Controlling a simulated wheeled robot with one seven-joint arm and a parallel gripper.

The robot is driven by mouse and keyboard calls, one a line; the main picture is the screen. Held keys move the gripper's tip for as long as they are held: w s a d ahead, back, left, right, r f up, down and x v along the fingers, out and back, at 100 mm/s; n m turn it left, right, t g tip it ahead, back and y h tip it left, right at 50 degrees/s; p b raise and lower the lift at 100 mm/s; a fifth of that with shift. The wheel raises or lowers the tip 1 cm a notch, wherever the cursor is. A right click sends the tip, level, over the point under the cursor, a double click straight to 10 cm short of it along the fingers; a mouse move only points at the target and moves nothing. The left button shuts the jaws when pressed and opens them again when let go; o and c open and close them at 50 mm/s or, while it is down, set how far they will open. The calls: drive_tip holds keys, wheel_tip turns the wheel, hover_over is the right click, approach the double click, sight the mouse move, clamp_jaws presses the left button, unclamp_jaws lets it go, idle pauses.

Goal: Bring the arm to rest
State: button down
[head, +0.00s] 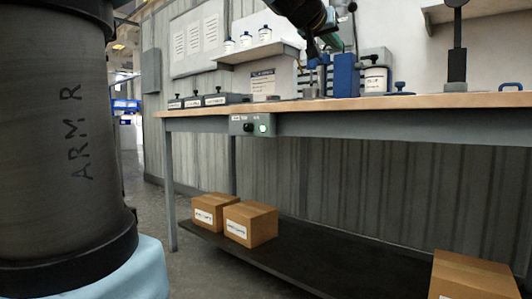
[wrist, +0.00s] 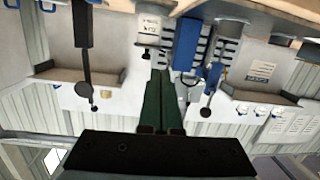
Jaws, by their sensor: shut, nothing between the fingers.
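My gripper (wrist: 161,78) shows in the wrist view, its two green fingers together with nothing between them. It points toward the bench equipment, which appears upside down in that view. In the head view part of my dark arm (head: 298,12) comes in at the top middle, above the bench. The fingertips cannot be clearly made out there against the equipment behind. A blue upright block (head: 346,74) stands on the bench, and it also shows in the wrist view (wrist: 187,40). A white labelled canister (head: 375,79) with a dark top stands to the right of the block.
The wooden bench top (head: 440,101) crosses the head view. Grey boxes (head: 228,98) with knobs sit at its left. Small canisters stand on a wall shelf (head: 258,54). A dark upright stand (head: 457,45) is at right. Cardboard boxes (head: 250,222) lie on the lower shelf (head: 320,262).

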drive_tip(key=w+a+f+n+g+y+p, duration=0.1)
drive_tip(key=a+f+g+y+p, duration=0.3)
drive_tip(key=f, duration=0.7)
drive_tip(key=w+a+f+n+y+p, duration=0.1)
drive_tip(key=a+f+n+p, duration=0.3)
drive_tip(key=f, duration=0.7)
drive_tip(key=s+a+f+g+y+p, duration=0.5)
drive_tip(key=s+a+f+g+p, duration=0.15)
drive_tip(key=s+a+f, duration=1.1)
drive_tip(key=w+p+v, duration=0.2)
drive_tip(key=p+v, duration=0.9)
drive_tip(key=p, duration=0.1)
drive_tip(key=w+d+r+p+v, duration=0.1)
drive_tip(key=w+p+v, duration=0.2)
drive_tip(key=p+v, duration=0.9)
drive_tip(key=w+p+v, duration=0.2)
drive_tip(key=p+v, duration=1)
drive_tip(key=shift+w+d+r+g+p, duration=0.2)
drive_tip(key=shift+r+g+p, duration=0.1)
drive_tip(key=shift+r+g, duration=0.2)
